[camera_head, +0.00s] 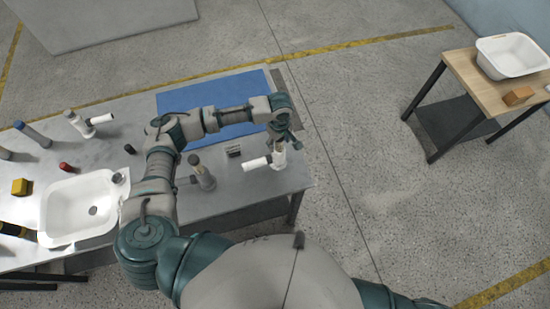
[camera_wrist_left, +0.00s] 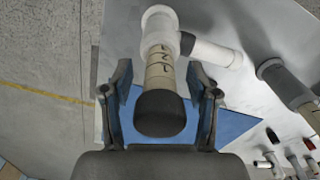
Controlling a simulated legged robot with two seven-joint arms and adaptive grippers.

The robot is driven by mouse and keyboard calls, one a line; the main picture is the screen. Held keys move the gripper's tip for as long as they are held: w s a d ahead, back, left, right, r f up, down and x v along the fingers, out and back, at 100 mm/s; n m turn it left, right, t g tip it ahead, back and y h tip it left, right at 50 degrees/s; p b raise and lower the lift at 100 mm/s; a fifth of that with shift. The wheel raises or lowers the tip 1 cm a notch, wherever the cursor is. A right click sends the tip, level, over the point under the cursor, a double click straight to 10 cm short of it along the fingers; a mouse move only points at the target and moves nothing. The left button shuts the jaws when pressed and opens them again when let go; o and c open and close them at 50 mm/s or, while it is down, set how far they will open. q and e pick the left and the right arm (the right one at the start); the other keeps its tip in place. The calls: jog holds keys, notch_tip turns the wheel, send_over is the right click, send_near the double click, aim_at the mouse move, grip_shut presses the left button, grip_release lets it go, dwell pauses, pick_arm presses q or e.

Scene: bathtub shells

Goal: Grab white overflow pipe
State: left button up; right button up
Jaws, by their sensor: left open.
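A white overflow pipe (camera_head: 257,163) with a side branch stands at the right end of the grey table. In the left wrist view, its white body (camera_wrist_left: 159,21) leads to a tan section with dark marks and a dark end. My left gripper (camera_head: 287,132) is over this pipe. In the left wrist view, the open fingers of my left gripper (camera_wrist_left: 162,103) are on either side of the pipe's dark end, with gaps showing on both sides. My right gripper is out of view.
A grey pipe (camera_head: 203,178) stands left of the gripper; it also shows in the left wrist view (camera_wrist_left: 288,86). A blue mat (camera_head: 180,98) lies behind it. A white tub (camera_head: 75,207) is on the left. A wooden table (camera_head: 465,68) stands apart on the right.

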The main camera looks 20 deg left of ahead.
pick_arm(q)
jog(key=shift+f, duration=0.6)
grip_shut()
jog(key=shift+r, duration=0.2)
